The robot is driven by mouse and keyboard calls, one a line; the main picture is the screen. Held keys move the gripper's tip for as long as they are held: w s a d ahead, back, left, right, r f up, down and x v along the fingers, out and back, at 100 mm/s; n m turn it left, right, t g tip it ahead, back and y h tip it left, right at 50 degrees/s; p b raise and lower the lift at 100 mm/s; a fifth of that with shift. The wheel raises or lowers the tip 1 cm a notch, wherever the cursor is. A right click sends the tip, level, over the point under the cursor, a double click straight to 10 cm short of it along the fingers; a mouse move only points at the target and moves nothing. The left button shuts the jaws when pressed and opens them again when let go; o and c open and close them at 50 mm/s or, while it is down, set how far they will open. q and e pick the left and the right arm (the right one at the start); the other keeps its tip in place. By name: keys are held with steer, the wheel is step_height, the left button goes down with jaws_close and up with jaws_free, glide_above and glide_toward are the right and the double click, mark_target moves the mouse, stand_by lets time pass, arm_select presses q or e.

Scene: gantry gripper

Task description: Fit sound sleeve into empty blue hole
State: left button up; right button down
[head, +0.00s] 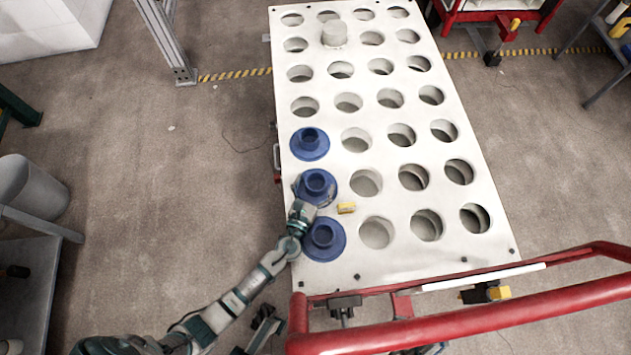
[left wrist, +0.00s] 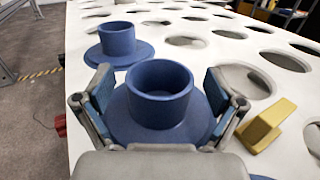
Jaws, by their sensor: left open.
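Three blue flanged collars stand in a row along the left edge of a white board with many round holes: a far one (head: 310,143), a middle one (head: 317,184) and a near one (head: 323,238). My left gripper (head: 311,197) is open at the middle collar. In the left wrist view its two fingers (left wrist: 160,90) stand on either side of this collar's raised ring (left wrist: 158,95); I cannot tell whether they touch it. The ring looks hollow at the top. The far collar also shows ahead (left wrist: 118,42). No separate sleeve can be told for sure. My right gripper is not in view.
The white board (head: 395,260) has several open holes to the right. A small yellow block (head: 346,208) lies close right of the left gripper. A pale cylinder (head: 334,34) stands at the far end. A red rail (head: 460,322) crosses the near edge.

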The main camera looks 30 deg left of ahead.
arm_select(q)
step_height(320, 180, up, 10)
stand_by(0.6)
steer(key=shift+f, duration=0.15)
stand_by(0.4)
